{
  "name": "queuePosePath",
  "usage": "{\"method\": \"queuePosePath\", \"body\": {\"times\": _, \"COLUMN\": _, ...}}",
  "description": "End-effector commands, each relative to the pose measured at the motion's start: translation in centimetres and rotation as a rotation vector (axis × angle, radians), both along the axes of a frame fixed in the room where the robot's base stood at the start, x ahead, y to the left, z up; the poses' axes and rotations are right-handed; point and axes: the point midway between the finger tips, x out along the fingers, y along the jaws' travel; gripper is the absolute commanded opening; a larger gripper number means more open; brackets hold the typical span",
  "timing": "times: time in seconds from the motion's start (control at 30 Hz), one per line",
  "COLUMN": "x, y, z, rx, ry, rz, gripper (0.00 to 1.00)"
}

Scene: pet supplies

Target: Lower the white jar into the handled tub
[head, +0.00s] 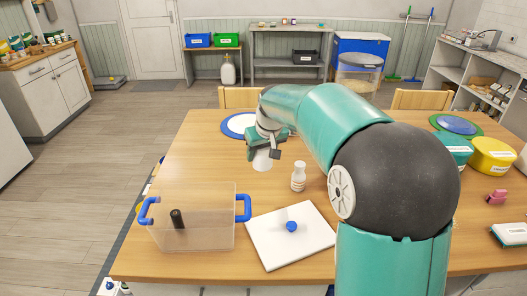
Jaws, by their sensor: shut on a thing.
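The handled tub (212,222) is a clear box with blue handles, standing on the front left of the table. A dark cylinder stands inside it. My gripper (264,150) is above the table, behind and to the right of the tub. It is shut on the white jar (262,162), which hangs below it; the fingers hide its upper part. The jar is outside the tub, and its height above the table is hard to tell.
A white bottle (298,179) stands right of the held jar. A white board (268,245) with a blue-topped item (291,227) lies beside the tub's right handle. A blue-and-white plate (230,125) lies behind my gripper. Yellow (493,158) and teal containers stand at the right.

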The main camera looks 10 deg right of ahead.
Motion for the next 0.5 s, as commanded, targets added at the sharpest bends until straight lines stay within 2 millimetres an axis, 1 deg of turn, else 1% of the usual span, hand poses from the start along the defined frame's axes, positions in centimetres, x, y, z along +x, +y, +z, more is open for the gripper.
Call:
{"method": "queuePosePath", "body": {"times": 0.3, "x": -2.0, "y": 4.3, "z": 2.9, "rx": -0.001, "ry": -0.002, "rz": 0.004, "gripper": 0.29}}
{"method": "queuePosePath", "body": {"times": 0.5, "x": -3.5, "y": 7.3, "z": 4.3, "rx": 0.000, "ry": -0.002, "rz": 0.005, "gripper": 0.29}}
